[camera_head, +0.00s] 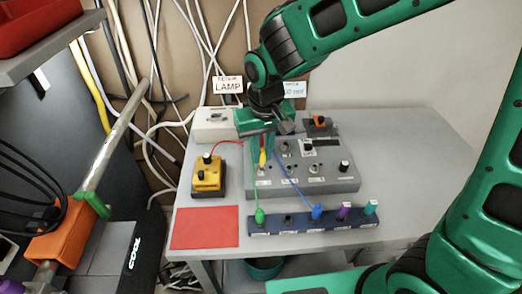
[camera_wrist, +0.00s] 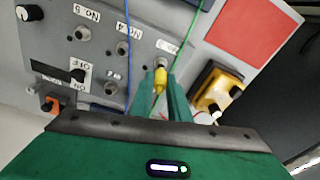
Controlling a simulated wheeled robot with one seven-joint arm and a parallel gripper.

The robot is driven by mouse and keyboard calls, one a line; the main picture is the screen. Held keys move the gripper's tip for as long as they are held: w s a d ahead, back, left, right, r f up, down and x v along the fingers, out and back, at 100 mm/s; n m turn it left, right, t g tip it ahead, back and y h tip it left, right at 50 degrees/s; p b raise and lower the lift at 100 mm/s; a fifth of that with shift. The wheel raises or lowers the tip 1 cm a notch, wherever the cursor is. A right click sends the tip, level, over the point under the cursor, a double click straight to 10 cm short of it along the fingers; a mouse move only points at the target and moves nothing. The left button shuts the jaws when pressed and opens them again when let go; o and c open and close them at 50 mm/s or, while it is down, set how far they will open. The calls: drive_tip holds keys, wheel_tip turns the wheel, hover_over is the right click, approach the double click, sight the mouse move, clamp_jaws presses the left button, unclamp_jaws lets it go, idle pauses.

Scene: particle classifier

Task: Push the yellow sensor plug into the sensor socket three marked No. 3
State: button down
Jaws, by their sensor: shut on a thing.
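My gripper (camera_head: 263,150) is shut on the yellow plug (camera_head: 262,159) over the front left of the grey sensor box (camera_head: 335,184). In the wrist view the plug (camera_wrist: 159,77) sits between the two green fingers, its narrow end pointing at the box near the No. 3 label (camera_wrist: 165,45). Socket three is hidden behind the plug and fingers. I cannot tell whether the plug tip is above the socket or in it. The No. 4 socket (camera_wrist: 121,53) and No. 5 socket (camera_wrist: 83,33) show beside it, with nothing plugged in.
A blue rack (camera_head: 290,225) in front holds green, blue, purple and teal plugs. Green and blue cables run close by my fingers. A yellow box (camera_head: 208,178) and a red mat (camera_head: 206,228) lie left. A switch knob (camera_wrist: 77,76) stands on the box. The table's right side is clear.

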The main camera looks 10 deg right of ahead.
drive_tip(key=shift+f, duration=1.3)
drive_tip(key=c, duration=1.6)
unclamp_jaws()
drive_tip(key=r, duration=0.7)
drive_tip(key=s+r, duration=0.1)
drive_tip(key=r, duration=0.2)
drive_tip(key=shift+d+r, duration=0.2)
drive_tip(key=shift+r, duration=0.05)
